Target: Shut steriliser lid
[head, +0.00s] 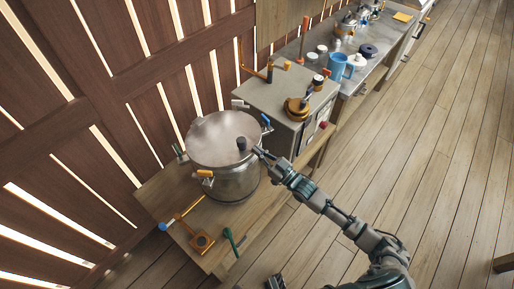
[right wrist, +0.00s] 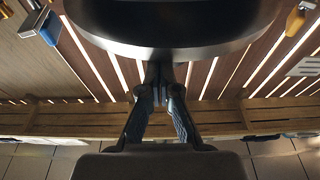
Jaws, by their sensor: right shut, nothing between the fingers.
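The steriliser is a large metal pot (head: 235,186) on a wooden bench. Its broad round lid (head: 215,133) covers the top and looks about level; I cannot tell whether a gap is left under the rim. A dark knob (head: 242,144) stands at the lid's near right edge. Coloured clamp handles sit around the rim, one of them orange (head: 205,174). My right gripper (head: 257,151) is shut and empty beside the knob at the rim. In the right wrist view its closed fingers (right wrist: 158,75) meet just below a dark round rim (right wrist: 165,48). A dark piece, probably my left gripper (head: 275,282), shows at the bottom edge.
An orange tool (head: 201,241) and a green-handled tool (head: 231,242) lie on the bench in front of the pot. A grey box (head: 275,97) with an orange fitting stands behind right. A counter beyond holds a blue mug (head: 339,66) and jars. Wooden slats line the left; floor is clear right.

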